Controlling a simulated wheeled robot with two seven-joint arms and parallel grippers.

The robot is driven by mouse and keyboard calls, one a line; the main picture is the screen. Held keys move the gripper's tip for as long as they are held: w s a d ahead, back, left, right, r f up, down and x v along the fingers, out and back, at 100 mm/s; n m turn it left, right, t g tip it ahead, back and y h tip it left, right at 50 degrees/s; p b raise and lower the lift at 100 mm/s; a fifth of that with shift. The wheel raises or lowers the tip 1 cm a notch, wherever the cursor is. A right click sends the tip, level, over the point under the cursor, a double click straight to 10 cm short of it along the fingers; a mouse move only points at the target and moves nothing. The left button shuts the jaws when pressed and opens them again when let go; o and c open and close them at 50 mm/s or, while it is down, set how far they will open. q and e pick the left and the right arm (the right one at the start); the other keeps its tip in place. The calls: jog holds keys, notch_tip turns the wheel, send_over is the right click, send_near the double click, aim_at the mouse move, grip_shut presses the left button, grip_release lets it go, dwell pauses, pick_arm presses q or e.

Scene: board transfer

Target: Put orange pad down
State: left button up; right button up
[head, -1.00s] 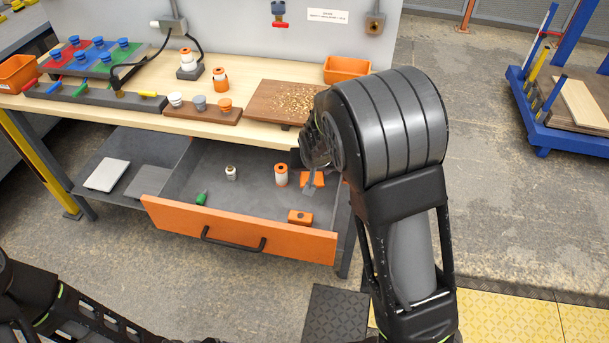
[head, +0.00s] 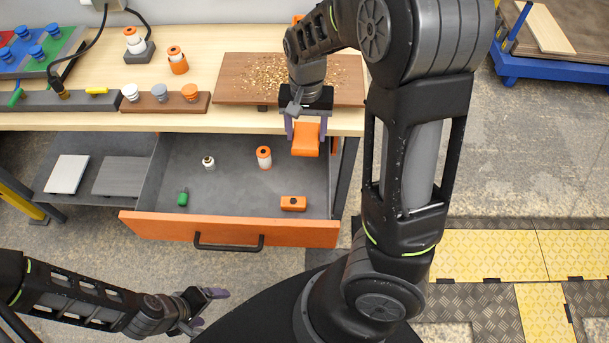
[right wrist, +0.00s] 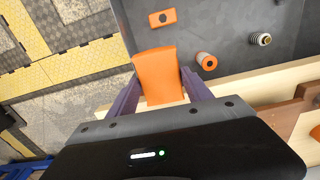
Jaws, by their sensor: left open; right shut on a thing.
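The orange pad (head: 306,139) is held between the purple fingers of my right gripper (head: 307,128), which is shut on it. The pad hangs at the front edge of the workbench, over the back right part of the open drawer in the head view. In the right wrist view the orange pad (right wrist: 157,75) sits between both fingers, with the drawer floor beyond it. My left gripper (head: 210,308) is open and empty, low at the left in front of the drawer.
The open drawer (head: 230,229) holds an orange block (head: 293,203), an orange-and-white roll (head: 264,158), a small white bottle (head: 208,163) and a green item (head: 183,198). A brown board (head: 232,92) with scattered chips lies on the bench (head: 205,45). The drawer's middle is clear.

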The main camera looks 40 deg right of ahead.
notch_tip(320, 180, down, 13)
jog(key=shift+r+b, duration=0.2)
jog(key=shift+b, duration=0.6)
jog(key=shift+f, duration=0.15)
jog(key=shift+f, duration=2.35)
jog(key=o, duration=1.2)
jog(key=shift+f, duration=0.1)
